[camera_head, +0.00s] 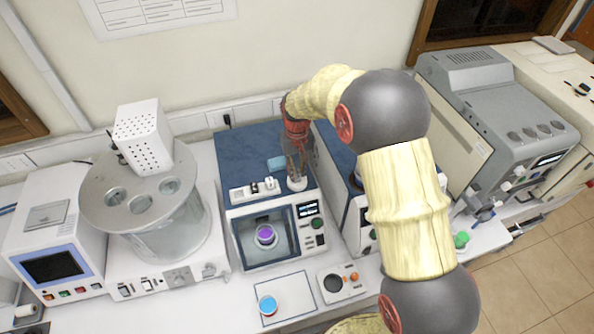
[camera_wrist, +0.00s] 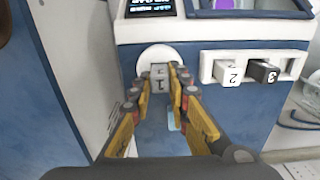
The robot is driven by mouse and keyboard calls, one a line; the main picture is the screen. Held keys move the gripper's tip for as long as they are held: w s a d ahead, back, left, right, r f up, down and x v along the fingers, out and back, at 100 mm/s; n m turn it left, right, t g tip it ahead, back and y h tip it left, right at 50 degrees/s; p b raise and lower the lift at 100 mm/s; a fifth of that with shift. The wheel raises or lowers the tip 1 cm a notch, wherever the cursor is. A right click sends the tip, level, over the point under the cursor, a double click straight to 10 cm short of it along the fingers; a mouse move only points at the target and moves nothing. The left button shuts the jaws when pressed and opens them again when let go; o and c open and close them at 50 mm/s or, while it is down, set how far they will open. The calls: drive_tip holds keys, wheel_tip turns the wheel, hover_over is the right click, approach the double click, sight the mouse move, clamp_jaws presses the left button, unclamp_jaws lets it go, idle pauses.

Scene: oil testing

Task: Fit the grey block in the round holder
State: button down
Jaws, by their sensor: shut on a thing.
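The grey block (camera_wrist: 159,72), marked 1, is between the fingertips of my gripper (camera_wrist: 161,80) in the wrist view. My gripper is shut on it. The white round holder (camera_wrist: 149,53) is right at the block, on the blue top of the tester. The block overlaps the holder in this view; I cannot tell how deep it sits in it. In the head view my gripper (camera_head: 297,162) points down over the round holder (camera_head: 297,184), and its fingers hide the block.
A white rack (camera_wrist: 250,67) beside the holder carries a white block (camera_wrist: 229,71) marked 2 and a black block (camera_wrist: 263,72) marked 3. A second blue machine (camera_head: 345,178) stands close on the right. A blue-topped cup (camera_head: 268,305) stands in front.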

drive_tip(key=shift+f+b, duration=0.3)
drive_tip(key=shift+f, duration=0.3)
drive_tip(key=c, duration=1.7)
unclamp_jaws()
drive_tip(key=shift+o, duration=0.4)
wheel_tip(320, 180, up, 12)
drive_tip(key=s+d+f+t+b, duration=0.2)
drive_tip(key=s+d+b, duration=0.2)
drive_tip(key=s+b, duration=0.3)
drive_tip(key=s+d+f+m+t+b, duration=0.1)
drive_tip(key=s+d+f+b, duration=0.2)
drive_tip(key=s+b, duration=0.4)
drive_tip(key=s+d+f+m+t+b, duration=0.1)
drive_tip(key=s+d+b, duration=0.4)
drive_tip(key=s, duration=1.4)
wheel_tip(320, 180, down, 2)
drive_tip(key=t+b, duration=0.1)
drive_tip(key=b, duration=0.2)
drive_tip(key=shift+d+t, duration=0.3)
drive_tip(key=shift+d, duration=0.05)
